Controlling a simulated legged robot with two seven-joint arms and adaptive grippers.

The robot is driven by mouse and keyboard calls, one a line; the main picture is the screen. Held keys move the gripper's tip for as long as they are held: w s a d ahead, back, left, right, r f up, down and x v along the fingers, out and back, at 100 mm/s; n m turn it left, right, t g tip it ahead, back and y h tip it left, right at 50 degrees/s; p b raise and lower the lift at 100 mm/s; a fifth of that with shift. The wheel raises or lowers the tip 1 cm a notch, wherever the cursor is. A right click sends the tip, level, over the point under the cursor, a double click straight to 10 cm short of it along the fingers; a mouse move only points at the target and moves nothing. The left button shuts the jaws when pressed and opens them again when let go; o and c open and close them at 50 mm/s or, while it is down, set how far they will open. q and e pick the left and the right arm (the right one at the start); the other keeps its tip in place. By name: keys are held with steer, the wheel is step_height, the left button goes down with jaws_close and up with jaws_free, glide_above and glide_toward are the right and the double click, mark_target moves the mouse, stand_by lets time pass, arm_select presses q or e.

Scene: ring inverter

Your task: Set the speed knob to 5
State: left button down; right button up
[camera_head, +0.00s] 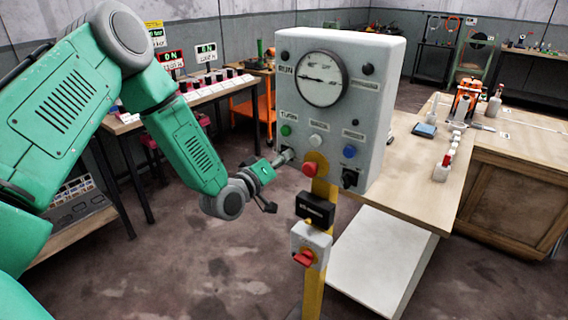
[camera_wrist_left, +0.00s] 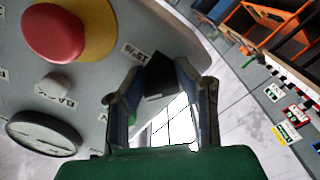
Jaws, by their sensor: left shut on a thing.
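The grey control panel (camera_head: 335,125) stands upright on a yellow post, with a round gauge (camera_head: 321,78) near its top. My left gripper (camera_head: 281,161) is at the panel's lower left, beside the red mushroom button (camera_head: 310,168). In the left wrist view, my left gripper (camera_wrist_left: 162,108) has its two fingers on either side of a black knob (camera_wrist_left: 163,76), shut on it. This appears to be the speed knob; its nearby label is only partly readable. The knob's set number cannot be read. My right gripper is not in view.
Green, white and blue buttons sit above the gripper's level, and a black switch (camera_head: 350,178) at lower right. A workbench (camera_head: 465,165) stands behind at right. The floor at left front is clear.

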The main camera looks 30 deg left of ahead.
arm_select(q)
steer(key=n+b, duration=0.1)
steer(key=n, duration=0.1)
steer(key=n+b, duration=0.1)
steer(key=n, duration=0.1)
steer(key=n+b, duration=0.1)
steer(key=shift+w+a+r+n, duration=0.1)
steer(key=shift+a+r+n, duration=0.05)
steer(key=shift+r+n, duration=0.2)
steer(key=n+b, duration=0.3)
steer(key=n, duration=0.1)
steer(key=shift+n, duration=0.35)
steer(key=n+b, duration=1)
steer(key=b, duration=0.1)
steer(key=n+b, duration=0.5)
steer(key=b, duration=0.1)
steer(key=shift+a+f, duration=0.15)
steer(key=shift+f, duration=0.2)
steer(key=shift+r+n+b, duration=0.1)
steer(key=shift+n+b, duration=1.5)
steer(key=shift+b, duration=0.05)
steer(key=c, duration=1.2)
jaws_free()
steer(key=shift+a+r, duration=0.1)
steer(key=shift+a, duration=0.05)
